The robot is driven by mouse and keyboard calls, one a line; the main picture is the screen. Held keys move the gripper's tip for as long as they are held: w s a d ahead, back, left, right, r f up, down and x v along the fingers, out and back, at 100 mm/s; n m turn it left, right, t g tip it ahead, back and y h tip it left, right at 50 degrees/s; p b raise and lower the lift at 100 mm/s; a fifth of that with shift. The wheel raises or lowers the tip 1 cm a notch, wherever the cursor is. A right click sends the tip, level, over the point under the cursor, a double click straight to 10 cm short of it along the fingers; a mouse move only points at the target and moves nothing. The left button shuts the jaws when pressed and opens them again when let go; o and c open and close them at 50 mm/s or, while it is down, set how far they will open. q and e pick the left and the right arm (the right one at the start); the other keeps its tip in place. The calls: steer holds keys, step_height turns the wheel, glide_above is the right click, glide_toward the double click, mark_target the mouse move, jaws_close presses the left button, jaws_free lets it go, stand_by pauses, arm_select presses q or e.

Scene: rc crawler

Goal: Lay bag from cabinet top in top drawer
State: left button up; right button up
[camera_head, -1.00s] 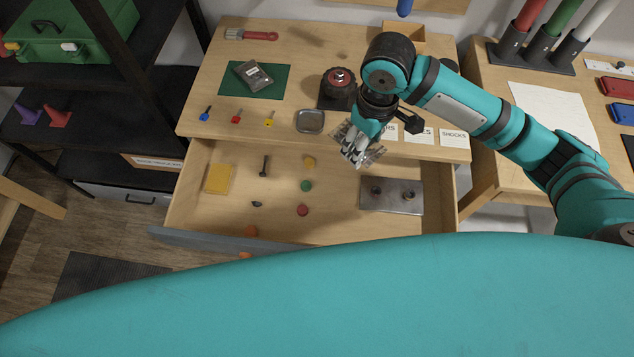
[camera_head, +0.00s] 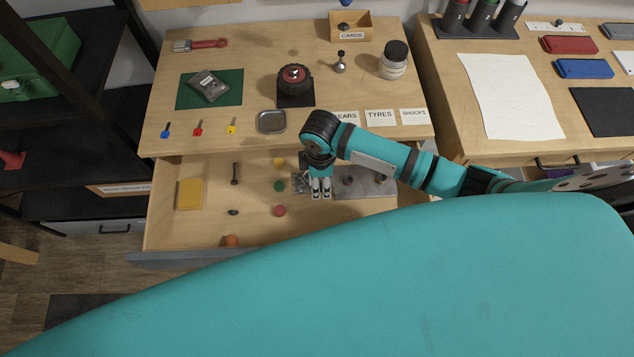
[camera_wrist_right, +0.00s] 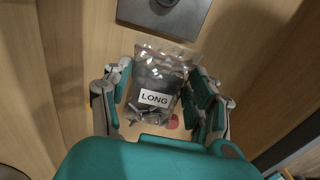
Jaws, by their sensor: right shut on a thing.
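My right gripper (camera_head: 320,190) is over the open top drawer (camera_head: 192,225). In the right wrist view, the right gripper's (camera_wrist_right: 160,88) fingers stand on both sides of a clear bag (camera_wrist_right: 155,75) labelled LONG, with dark contents and metal pieces, and are shut on it. In the head view, the bag (camera_head: 299,182) shows only in part, mostly hidden by the gripper. I cannot tell whether the bag touches the drawer floor. Another bagged dark item (camera_head: 207,85) lies on a green mat (camera_head: 232,90) on the cabinet top (camera_head: 240,50). My left gripper is not in view.
The drawer holds a yellow block (camera_head: 189,194), a metal plate (camera_head: 365,188) with knobs, an orange ball (camera_head: 231,240) and several small pieces. Its left front is fairly clear. Above stand a metal tray (camera_head: 271,121), a wheel (camera_head: 294,80) and a jar (camera_head: 394,60).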

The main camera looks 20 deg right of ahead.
steer(key=shift+f, duration=1.9)
steer(key=shift+f, duration=0.15)
steer(key=o, duration=1.1)
steer(key=shift+o, duration=0.2)
step_height(320, 180, up, 12)
steer(key=shift+r, duration=0.2)
steer(key=shift+s+f, duration=0.1)
